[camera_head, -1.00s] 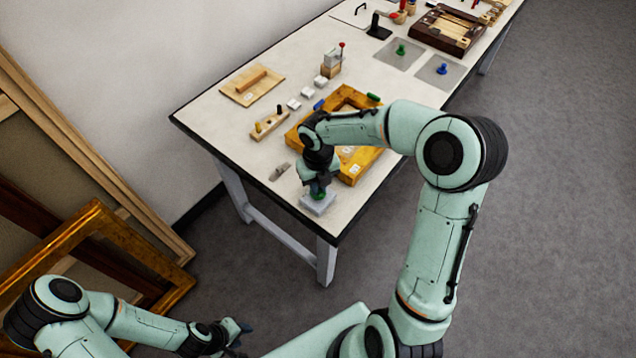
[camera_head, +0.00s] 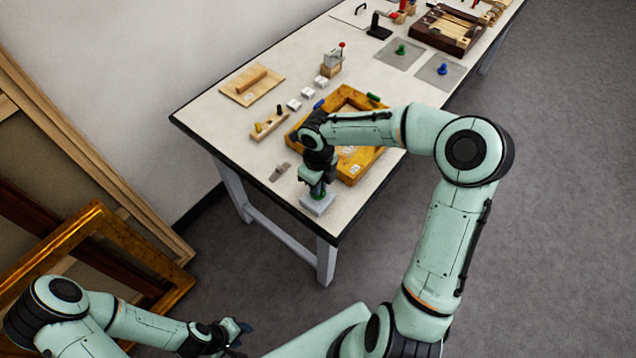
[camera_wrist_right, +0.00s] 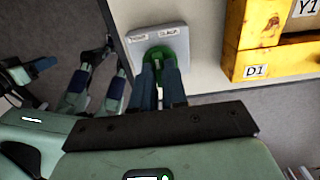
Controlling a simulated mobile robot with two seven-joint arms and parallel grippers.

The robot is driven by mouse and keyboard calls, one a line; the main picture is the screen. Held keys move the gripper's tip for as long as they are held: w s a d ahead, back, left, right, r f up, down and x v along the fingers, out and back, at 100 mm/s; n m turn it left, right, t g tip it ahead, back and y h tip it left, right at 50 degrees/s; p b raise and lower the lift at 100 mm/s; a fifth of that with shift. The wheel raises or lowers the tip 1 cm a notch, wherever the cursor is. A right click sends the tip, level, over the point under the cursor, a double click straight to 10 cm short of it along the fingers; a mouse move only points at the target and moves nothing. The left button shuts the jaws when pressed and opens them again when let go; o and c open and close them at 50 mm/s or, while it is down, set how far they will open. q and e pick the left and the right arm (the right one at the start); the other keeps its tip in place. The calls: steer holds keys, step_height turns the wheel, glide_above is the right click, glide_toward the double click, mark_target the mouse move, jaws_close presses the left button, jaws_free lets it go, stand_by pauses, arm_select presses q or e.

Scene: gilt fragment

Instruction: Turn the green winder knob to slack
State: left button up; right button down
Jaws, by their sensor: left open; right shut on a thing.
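The green winder knob (camera_head: 318,194) sits on a small light grey block (camera_head: 318,207) at the table's near corner. In the right wrist view the knob (camera_wrist_right: 158,55) stands on the block's plate (camera_wrist_right: 176,40), which carries two small labels, one at each side; the right one seems to read "SLACK". My right gripper (camera_head: 317,188) points down over the block. Its fingers (camera_wrist_right: 159,82) are shut on the knob and hide part of it. My left gripper (camera_head: 240,332) is open and empty, low over the floor, away from the table.
A gilt yellow frame (camera_head: 372,163) lies on the table just beyond the block; its D1 label shows in the wrist view. A grey metal piece (camera_head: 280,172) lies left of the block. The table's edge is close by. Frames lean on the wall at left.

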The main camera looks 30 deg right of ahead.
steer(key=shift+r, duration=0.1)
steer(key=c, duration=1.2)
jaws_free()
steer(key=shift+o, duration=0.2)
step_height(320, 180, up, 13)
steer(key=shift+r, duration=0.2)
